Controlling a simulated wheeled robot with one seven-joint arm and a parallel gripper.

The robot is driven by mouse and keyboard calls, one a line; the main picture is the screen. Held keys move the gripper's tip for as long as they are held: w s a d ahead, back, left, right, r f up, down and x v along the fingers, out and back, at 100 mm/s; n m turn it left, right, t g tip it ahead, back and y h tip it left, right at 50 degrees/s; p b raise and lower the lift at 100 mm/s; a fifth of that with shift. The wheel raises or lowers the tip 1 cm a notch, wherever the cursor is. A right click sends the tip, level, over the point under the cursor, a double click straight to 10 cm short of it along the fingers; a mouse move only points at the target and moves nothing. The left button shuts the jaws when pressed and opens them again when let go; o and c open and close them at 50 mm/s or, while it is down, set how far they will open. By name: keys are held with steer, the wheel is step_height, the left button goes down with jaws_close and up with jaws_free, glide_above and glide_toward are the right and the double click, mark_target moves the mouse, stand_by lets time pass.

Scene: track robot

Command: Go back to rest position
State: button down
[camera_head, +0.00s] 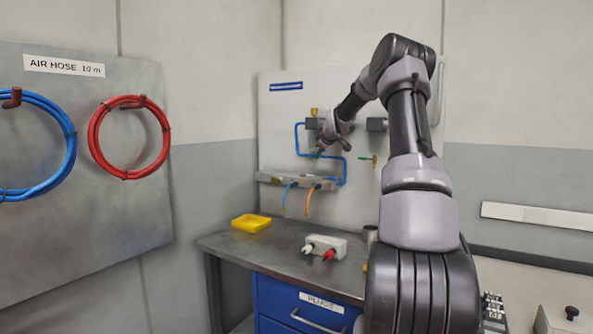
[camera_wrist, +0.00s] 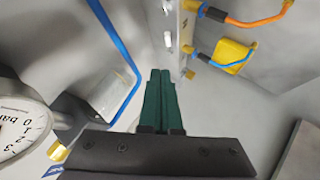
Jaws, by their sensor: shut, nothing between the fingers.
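My arm rises from the lower right of the head view and bends over toward the wall panel (camera_head: 350,220) above the bench. My gripper (camera_head: 330,151) is small at the end of it, in front of the panel's fittings. In the wrist view, the dark green fingers of my gripper (camera_wrist: 160,76) lie side by side, shut and empty. A blue pipe (camera_wrist: 117,42) and a pressure gauge (camera_wrist: 22,130) show left of the fingers. A manifold block (camera_wrist: 180,35) with orange and blue hoses is just beyond and to the right.
The bench (camera_head: 230,243) holds a yellow tray (camera_head: 251,223) and a white block (camera_head: 325,246) with red and white plugs. A blue drawer unit (camera_head: 285,300) stands below. A blue hose (camera_head: 66,135) and a red hose (camera_head: 92,140) hang on the left board.

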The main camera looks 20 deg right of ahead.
steer(key=s+a+r+m+g, duration=0.15)
steer(key=s+a+r, duration=0.35)
steer(key=s+a, duration=0.55)
steer(key=s+a+r+m+g, duration=0.1)
steer(key=s+a+r+m, duration=0.2)
steer(key=s+a+r, duration=0.7)
steer(key=s+a+f+m+y, duration=0.1)
steer(key=s+a+f+m, duration=0.1)
steer(key=s, duration=0.8)
steer(key=s+a+f+m+g+y, duration=0.1)
steer(key=s+a+f+m, duration=0.1)
steer(key=s, duration=0.9)
steer(key=s+a+f+m+y, duration=0.1)
steer(key=s+a+f+m, duration=0.1)
steer(key=s+f, duration=0.4)
steer(key=s+m, duration=0.1)
steer(key=s, duration=0.4)
steer(key=shift+s, duration=0.25)
